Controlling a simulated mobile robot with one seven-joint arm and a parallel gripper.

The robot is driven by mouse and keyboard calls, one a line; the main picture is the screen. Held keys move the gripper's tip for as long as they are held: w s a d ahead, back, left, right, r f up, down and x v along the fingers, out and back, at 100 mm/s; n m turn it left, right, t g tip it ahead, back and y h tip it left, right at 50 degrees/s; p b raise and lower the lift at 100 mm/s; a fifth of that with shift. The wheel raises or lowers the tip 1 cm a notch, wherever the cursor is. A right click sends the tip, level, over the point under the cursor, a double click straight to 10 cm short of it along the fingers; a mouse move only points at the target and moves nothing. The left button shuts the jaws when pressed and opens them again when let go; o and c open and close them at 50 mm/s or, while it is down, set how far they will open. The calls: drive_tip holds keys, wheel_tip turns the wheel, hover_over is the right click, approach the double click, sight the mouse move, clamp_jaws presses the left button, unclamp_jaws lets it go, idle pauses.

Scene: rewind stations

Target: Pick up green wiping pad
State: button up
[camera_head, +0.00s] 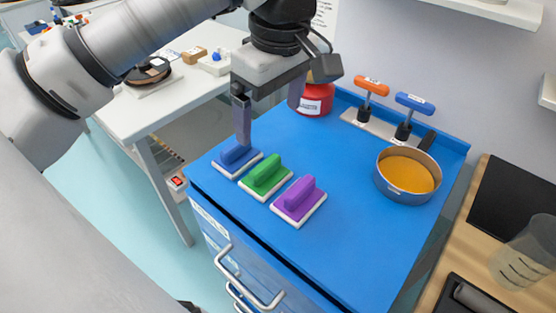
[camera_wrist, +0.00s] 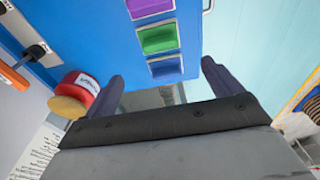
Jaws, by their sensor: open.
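The green wiping pad (camera_head: 265,176) lies on the blue cabinet top near its front left edge, between a blue pad (camera_head: 238,159) and a purple pad (camera_head: 299,200). Each has a block handle on a pale base. The green pad also shows in the wrist view (camera_wrist: 158,39), beyond the blue pad. My gripper (camera_head: 269,124) is open and empty, above and behind the pads in the head view. In the wrist view, the blue pad lies between the directions of my two fingertips (camera_wrist: 162,72), and the green pad is farther off.
The blue cabinet top (camera_head: 340,165) also holds a red container (camera_head: 316,99), a rack with orange (camera_head: 372,86) and blue (camera_head: 415,103) T-handled tools, and a round pan (camera_head: 408,175) with orange contents. The middle of the top is clear. A white table (camera_head: 150,112) stands to the left.

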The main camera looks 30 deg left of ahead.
hover_over(265, 163)
drive_tip(key=f, duration=0.5)
drive_tip(key=d+f, duration=0.1)
drive_tip(key=f, duration=0.1)
drive_tip(key=shift+s+f, duration=0.4)
drive_tip(key=shift+w+a+f+p, duration=0.15)
drive_tip(key=shift+f+p, duration=0.1)
drive_tip(key=shift+f, duration=0.65)
drive_tip(key=shift+w+a+f+p, duration=0.1)
drive_tip(key=shift+f+p, duration=0.15)
drive_tip(key=shift+f, duration=0.65)
drive_tip(key=shift+w+a+f+p, duration=0.15)
drive_tip(key=shift+f+p, duration=0.1)
drive_tip(key=shift+f, duration=0.65)
drive_tip(key=shift+c, duration=0.3)
drive_tip(key=c, duration=0.7)
drive_tip(key=shift+o, duration=0.2)
drive_tip(key=shift+r, duration=0.1)
wheel_tip(265, 163, up, 20)
drive_tip(key=p, duration=1.2)
